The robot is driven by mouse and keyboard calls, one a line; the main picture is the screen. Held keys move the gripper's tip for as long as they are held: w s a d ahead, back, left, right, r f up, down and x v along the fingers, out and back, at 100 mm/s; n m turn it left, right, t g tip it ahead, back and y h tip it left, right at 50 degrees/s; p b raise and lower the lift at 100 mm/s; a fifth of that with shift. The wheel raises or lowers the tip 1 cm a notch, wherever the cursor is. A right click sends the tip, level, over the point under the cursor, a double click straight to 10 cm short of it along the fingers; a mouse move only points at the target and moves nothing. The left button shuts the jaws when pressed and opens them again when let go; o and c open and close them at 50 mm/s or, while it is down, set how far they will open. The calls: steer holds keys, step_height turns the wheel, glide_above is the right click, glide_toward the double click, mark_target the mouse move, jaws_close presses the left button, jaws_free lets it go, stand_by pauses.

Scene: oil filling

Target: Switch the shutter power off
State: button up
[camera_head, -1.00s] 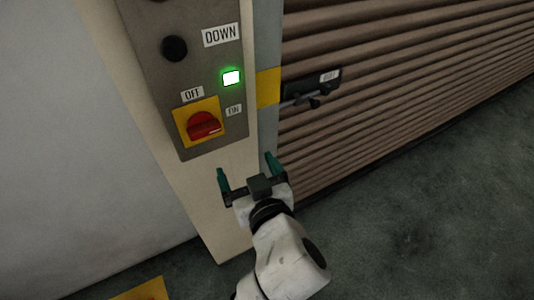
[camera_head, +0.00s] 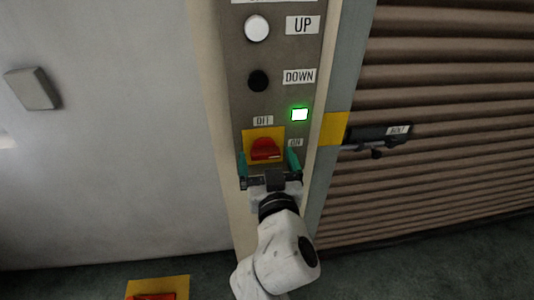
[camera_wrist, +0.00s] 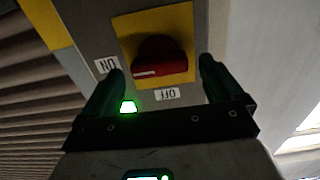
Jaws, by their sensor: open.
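The red rotary switch (camera_head: 265,149) sits on a yellow plate (camera_head: 250,137) low on the grey control panel (camera_head: 240,80). Its white mark points to the ON label (camera_head: 295,142); the OFF label (camera_head: 263,120) is above the plate. A green light (camera_head: 300,114) beside it is lit. My gripper (camera_head: 268,163) is open just below the switch, with a green finger at each side of it. In the wrist view the switch (camera_wrist: 160,58) shows between the two open fingers, upside down. I cannot tell whether the fingers touch it.
A white UP button (camera_head: 257,28) and a black DOWN button (camera_head: 258,81) are higher on the panel. The ribbed shutter (camera_head: 450,90) with its dark bolt (camera_head: 378,133) is to the right. A grey box (camera_head: 32,89) is on the left wall. A yellow-and-red thing (camera_head: 157,287) is low at left.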

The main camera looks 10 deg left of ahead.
steer(key=shift+w+a, duration=0.15)
steer(key=shift+w, duration=0.4)
steer(key=c, duration=1)
